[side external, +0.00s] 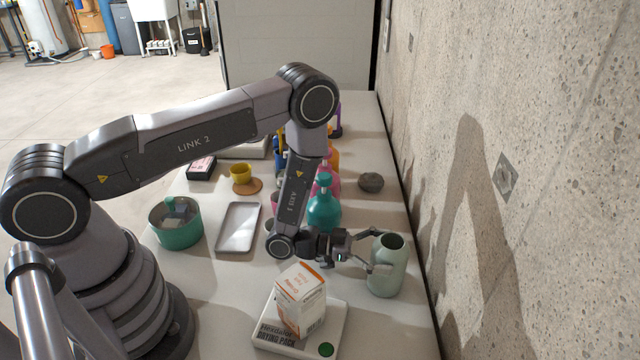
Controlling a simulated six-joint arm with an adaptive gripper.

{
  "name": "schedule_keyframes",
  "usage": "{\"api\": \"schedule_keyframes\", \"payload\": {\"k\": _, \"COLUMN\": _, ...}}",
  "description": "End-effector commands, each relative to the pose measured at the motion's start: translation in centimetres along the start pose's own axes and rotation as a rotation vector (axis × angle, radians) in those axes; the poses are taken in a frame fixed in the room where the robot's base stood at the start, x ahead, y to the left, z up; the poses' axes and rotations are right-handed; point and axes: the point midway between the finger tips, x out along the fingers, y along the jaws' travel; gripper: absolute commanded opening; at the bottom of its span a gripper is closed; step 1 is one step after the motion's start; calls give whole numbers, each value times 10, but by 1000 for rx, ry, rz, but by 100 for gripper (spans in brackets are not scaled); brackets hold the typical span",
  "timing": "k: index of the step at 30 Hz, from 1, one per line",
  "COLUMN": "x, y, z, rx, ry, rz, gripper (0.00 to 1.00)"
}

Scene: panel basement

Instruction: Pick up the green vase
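The green vase (387,274) is a pale grey-green vessel with a dark round mouth. It stands upright at the right side of the table, near the wall. My gripper (379,250) is at its left side, pointing right, with its two fingers spread apart. One fingertip overlaps the front left of the vase, and the other ends by its upper left rim. The frame does not show clearly whether either finger touches the vase.
A white and orange box (301,298) stands on a white scale-like pad (334,325) in front of my gripper. A teal bottle (323,212) stands just behind my wrist. A grey tray (238,244) and green pot (178,236) are left. The concrete wall (540,180) is close right.

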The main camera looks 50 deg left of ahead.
Motion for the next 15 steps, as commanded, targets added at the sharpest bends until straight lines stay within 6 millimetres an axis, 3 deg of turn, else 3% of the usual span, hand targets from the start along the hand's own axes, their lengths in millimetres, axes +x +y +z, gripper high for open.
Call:
{"api": "schedule_keyframes", "payload": {"k": 2, "x": 0, "y": 0, "z": 0, "rx": 0, "ry": 0, "rz": 0, "gripper": 66}}
{"api": "schedule_keyframes", "payload": {"k": 9, "x": 0, "y": 0, "z": 0, "rx": 0, "ry": 0, "rz": 0, "gripper": 35}}
{"api": "schedule_keyframes", "payload": {"k": 15, "x": 0, "y": 0, "z": -1, "rx": 1, "ry": 2, "rz": 0, "gripper": 33}}
